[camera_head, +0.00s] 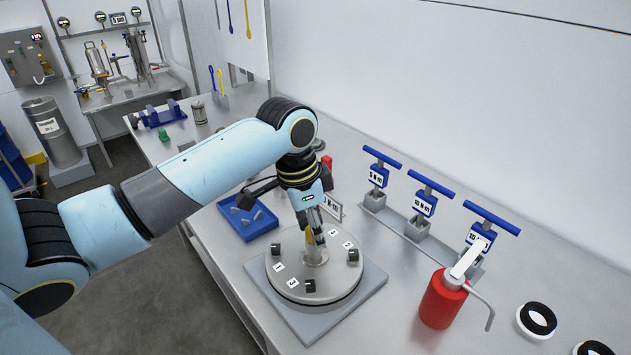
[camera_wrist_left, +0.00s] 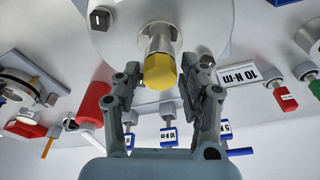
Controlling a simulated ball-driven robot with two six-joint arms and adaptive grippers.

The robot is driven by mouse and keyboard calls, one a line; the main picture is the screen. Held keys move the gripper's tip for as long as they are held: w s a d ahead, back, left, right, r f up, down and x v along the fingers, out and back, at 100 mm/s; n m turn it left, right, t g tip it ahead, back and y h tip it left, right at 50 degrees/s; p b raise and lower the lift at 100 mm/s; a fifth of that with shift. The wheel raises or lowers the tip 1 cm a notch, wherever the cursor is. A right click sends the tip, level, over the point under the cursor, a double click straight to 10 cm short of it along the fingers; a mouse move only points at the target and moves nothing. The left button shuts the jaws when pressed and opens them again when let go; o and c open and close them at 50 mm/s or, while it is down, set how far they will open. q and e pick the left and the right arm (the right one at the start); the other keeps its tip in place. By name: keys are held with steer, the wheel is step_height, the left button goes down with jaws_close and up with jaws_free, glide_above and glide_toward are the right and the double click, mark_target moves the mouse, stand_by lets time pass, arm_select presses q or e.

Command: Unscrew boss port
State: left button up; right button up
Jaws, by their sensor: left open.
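A round metal lid (camera_head: 292,292) with numbered labels and black clamps lies on a grey square base on the bench. At its middle stands the boss port, a short metal cylinder (camera_head: 316,256) that also shows in the left wrist view (camera_wrist_left: 161,42). A yellow hexagonal plug (camera_wrist_left: 160,72) sits on it in the wrist view. My left gripper (camera_head: 316,234) points down over the lid's middle. In the wrist view its fingers (camera_wrist_left: 165,85) are open, one on each side of the plug, with gaps visible. My right gripper is not in view.
Three blue-handled torque wrenches (camera_head: 424,204) stand in a rack at the right. A red bottle (camera_head: 440,302) stands right of the base. A blue tray (camera_head: 262,223) with grey parts lies behind left. White-and-black rings (camera_head: 537,320) lie front right.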

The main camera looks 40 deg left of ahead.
arm_select(q)
steer(key=m, duration=0.5)
steer(key=shift+g+h, duration=0.3)
steer(key=m, duration=0.5)
steer(key=shift+m+g, duration=0.3)
steer(key=shift+g, duration=0.1)
jaws_close()
steer(key=n, duration=0.4)
steer(key=shift+t, duration=0.3)
steer(key=shift+n, duration=0.7)
steer(key=n, duration=0.2)
steer(key=shift+n+t, duration=0.3)
steer(key=shift+n, duration=1.2)
